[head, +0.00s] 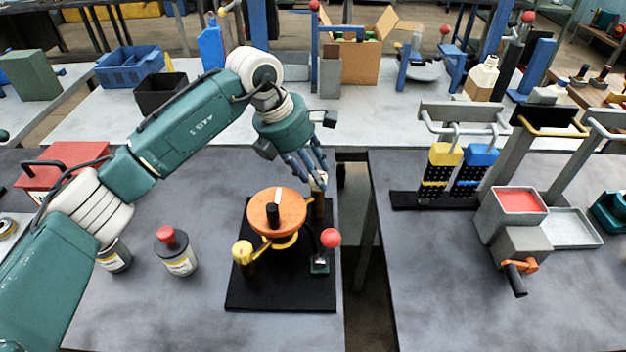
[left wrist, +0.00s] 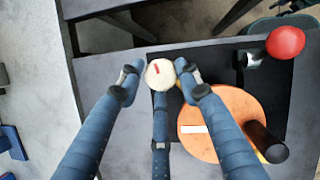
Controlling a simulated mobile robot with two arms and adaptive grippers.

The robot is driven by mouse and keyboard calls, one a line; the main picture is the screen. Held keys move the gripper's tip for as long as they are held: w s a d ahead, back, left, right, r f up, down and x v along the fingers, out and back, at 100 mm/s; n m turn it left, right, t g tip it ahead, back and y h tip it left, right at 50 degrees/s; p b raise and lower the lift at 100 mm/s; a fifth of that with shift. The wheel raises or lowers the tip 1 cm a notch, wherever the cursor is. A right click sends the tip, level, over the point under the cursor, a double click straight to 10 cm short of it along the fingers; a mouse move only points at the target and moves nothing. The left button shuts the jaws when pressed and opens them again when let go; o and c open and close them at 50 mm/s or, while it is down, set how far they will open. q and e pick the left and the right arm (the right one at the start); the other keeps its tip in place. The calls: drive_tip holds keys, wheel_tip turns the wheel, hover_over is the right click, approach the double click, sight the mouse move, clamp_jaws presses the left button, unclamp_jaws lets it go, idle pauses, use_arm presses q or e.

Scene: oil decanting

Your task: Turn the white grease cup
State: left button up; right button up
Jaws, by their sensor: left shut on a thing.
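The white grease cup (left wrist: 160,72) shows in the left wrist view as a round white cap with a red mark. My left gripper (left wrist: 160,80) is shut on it, with its blue fingers around its rim. In the head view my left gripper (head: 318,178) reaches down to the far right corner of the black base plate (head: 255,297). There the fingers partly hide the white cup (head: 320,184) on its brownish post. An orange disc (head: 270,212) with a white stripe and a black knob sits beside it. My right gripper is not in view.
A yellow-topped cup (head: 242,252) and a red ball knob (head: 330,238) stand on the same plate. A red-capped can (head: 177,252) stands to its left. A gap separates this table from the right table, which holds a grey box with red contents (head: 519,200).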

use_arm(q)
drive_tip(key=shift+w+d+r+m+b, duration=0.1)
drive_tip(key=shift+d+r+m+b, duration=0.2)
drive_tip(key=shift+m, duration=0.4)
drive_tip(key=shift+r+g, duration=0.1)
drive_tip(key=shift+g, duration=0.2)
drive_tip(key=shift+h, duration=0.3)
drive_tip(key=o, duration=1.1)
drive_tip(key=shift+d, duration=0.15)
drive_tip(key=shift+a+r, duration=0.1)
drive_tip(key=shift+a, duration=0.25)
drive_tip(key=v, duration=1.1)
drive_tip(key=shift+d+r, duration=0.25)
